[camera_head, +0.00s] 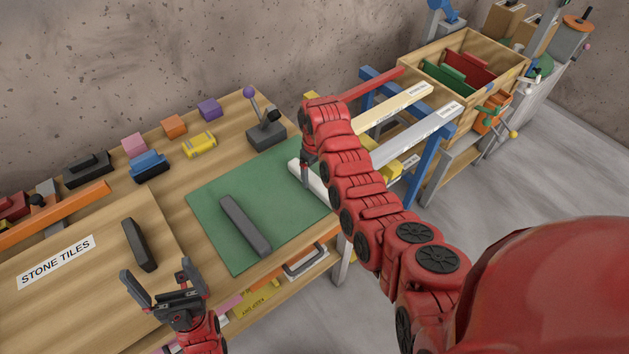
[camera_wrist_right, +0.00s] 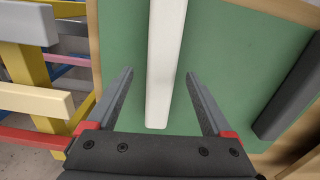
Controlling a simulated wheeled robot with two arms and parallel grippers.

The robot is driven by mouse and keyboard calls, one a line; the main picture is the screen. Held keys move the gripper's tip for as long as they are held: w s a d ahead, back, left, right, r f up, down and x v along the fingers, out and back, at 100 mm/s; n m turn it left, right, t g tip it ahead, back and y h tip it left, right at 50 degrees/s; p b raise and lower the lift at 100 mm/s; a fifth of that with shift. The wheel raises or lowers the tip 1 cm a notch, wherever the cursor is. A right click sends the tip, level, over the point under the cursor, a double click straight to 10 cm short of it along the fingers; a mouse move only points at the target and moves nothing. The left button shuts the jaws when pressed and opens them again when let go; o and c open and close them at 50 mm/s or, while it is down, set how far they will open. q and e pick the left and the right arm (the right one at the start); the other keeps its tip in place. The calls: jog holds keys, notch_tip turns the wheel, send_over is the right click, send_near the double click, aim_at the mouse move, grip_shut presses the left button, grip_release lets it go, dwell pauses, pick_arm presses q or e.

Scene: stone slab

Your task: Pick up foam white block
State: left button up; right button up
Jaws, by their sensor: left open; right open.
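The white foam block (camera_head: 308,179) lies on the green mat (camera_head: 205,200) near its right edge, partly hidden behind my right arm in the head view. In the right wrist view the long white block (camera_wrist_right: 165,55) runs up the picture, its near end between the fingers. My right gripper (camera_wrist_right: 158,76) is open, with one finger on each side of the block and a gap to both. Contact height cannot be told. My left gripper (camera_head: 160,274) is open and empty at the bench's front edge, by the stone tiles board.
A dark grey bar (camera_head: 245,226) lies on the mat left of the white block. A dark tile (camera_head: 139,244) lies on the board. A joystick box (camera_head: 266,131) stands behind the mat. A rack with blue posts (camera_head: 432,158) stands right of the bench.

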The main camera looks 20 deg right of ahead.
aim_at(314, 179)
jog(key=shift+w+a+f+p, duration=0.15)
jog(key=shift+f+p, duration=0.25)
jog(key=shift+f, duration=1.3)
grip_shut()
jog(key=shift+r, duration=0.2)
